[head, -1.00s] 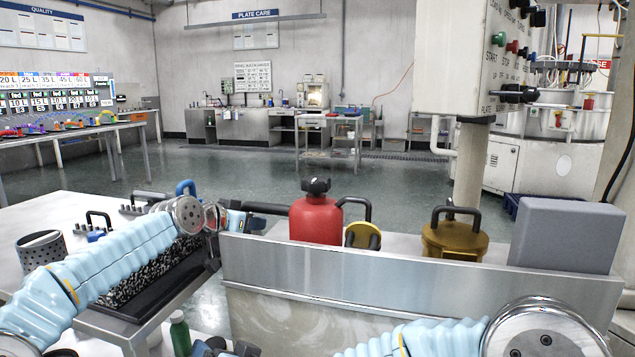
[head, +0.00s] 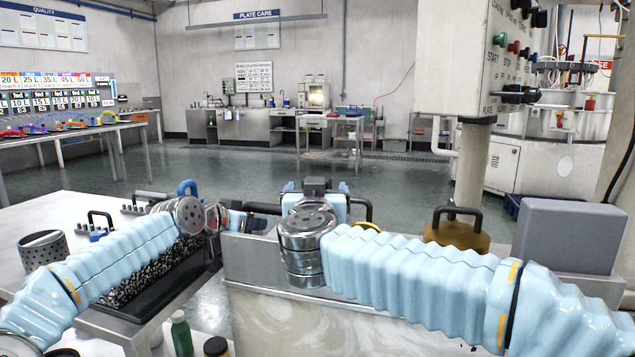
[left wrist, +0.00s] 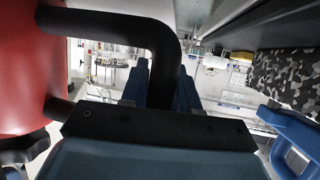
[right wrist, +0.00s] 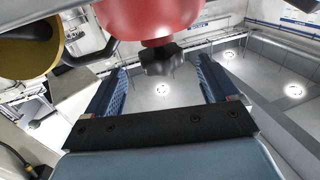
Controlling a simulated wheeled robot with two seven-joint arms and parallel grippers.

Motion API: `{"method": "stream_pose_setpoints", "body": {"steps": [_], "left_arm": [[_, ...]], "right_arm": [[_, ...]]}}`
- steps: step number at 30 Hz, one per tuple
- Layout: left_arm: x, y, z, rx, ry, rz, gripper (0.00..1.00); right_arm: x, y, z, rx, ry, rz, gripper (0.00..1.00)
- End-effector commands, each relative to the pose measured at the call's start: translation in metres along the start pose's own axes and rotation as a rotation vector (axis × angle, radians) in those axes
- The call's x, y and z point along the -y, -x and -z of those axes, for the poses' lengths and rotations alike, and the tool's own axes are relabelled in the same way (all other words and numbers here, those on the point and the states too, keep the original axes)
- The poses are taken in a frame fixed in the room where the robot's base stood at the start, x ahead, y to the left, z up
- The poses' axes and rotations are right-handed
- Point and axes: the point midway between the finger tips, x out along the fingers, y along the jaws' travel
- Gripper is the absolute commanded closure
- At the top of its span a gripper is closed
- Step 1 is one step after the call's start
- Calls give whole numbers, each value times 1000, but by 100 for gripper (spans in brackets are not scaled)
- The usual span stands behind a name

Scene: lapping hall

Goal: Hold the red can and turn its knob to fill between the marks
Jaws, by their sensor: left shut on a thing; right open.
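The red can shows at the left of the left wrist view (left wrist: 28,75) and at the top of the right wrist view (right wrist: 150,16); in the head view my right arm hides it. My left gripper (left wrist: 163,85) is shut on the can's black side handle (left wrist: 165,40). Its arm comes in from the left in the head view. My right gripper (right wrist: 158,82) is open, above the can. The black lobed knob (right wrist: 162,60) lies between its blue fingers, near the tips, with gaps on both sides. The fill marks are not visible.
A perforated metal cup (head: 42,254) and a dark speckled block (head: 140,275) are on the left table.

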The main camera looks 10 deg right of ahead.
Motion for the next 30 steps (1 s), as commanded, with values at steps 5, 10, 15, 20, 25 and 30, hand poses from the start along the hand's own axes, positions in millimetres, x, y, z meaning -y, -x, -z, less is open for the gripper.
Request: {"method": "stream_pose_setpoints", "body": {"steps": [5,10,15,20,25,30], "left_arm": [[0,0,0,-1,0,-1,100],[-1,0,0,-1,0,-1,100],[-1,0,0,-1,0,-1,100],[-1,0,0,-1,0,-1,100],[-1,0,0,-1,0,-1,100],[-1,0,0,-1,0,-1,100]], "right_arm": [[0,-39,-1,0,-1,-1,13],[0,-64,-1,-1,0,0,13],[0,-73,-1,-1,0,2,13],[0,-74,0,-1,0,2,13],[0,-74,0,-1,0,2,27],[0,-73,0,-1,-1,2,53]]}}
